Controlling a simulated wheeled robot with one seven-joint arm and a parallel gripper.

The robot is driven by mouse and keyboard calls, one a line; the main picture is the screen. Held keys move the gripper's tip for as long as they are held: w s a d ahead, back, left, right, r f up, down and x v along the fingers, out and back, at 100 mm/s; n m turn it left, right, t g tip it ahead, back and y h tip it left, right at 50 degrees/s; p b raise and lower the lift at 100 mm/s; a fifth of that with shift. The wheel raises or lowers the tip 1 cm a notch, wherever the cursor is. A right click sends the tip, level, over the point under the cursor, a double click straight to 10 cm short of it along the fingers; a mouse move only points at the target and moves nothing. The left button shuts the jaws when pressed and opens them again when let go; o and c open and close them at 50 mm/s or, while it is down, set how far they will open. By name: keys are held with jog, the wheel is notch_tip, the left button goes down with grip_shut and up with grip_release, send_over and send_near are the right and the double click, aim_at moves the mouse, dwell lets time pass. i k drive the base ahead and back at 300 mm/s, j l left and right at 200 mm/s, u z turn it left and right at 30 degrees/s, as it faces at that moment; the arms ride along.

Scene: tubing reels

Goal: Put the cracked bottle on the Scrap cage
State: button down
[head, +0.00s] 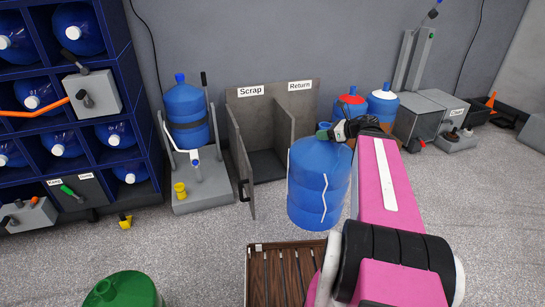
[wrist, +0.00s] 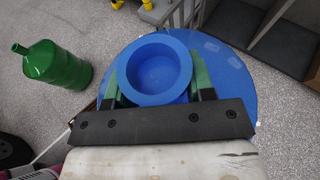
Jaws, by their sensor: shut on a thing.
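My gripper (head: 324,132) is shut on the neck of a large blue bottle (head: 317,187), which hangs upright with a white zigzag crack line down its side. In the wrist view the green fingers (wrist: 158,85) sit on either side of the round blue neck, and the bottle's shoulder (wrist: 228,75) spreads around it. The bottle is in front of the two-bay grey cage (head: 284,130), covering part of its right bay. The left bay is labelled Scrap (head: 250,91), the right Return (head: 299,86). The Scrap side's door (head: 240,165) stands swung open toward me.
A slatted brown pallet (head: 285,275) and a green bottle (head: 124,290) are near me; the green bottle also shows in the wrist view (wrist: 57,64). A blue bottle (head: 186,112) stands on a grey trolley left of the cage. Capped bottles (head: 382,103) stand at right.

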aim_at(260, 165)
jog(key=i+l+z, duration=0.1)
jog(key=i+l, duration=1.5)
jog(key=l, duration=0.1)
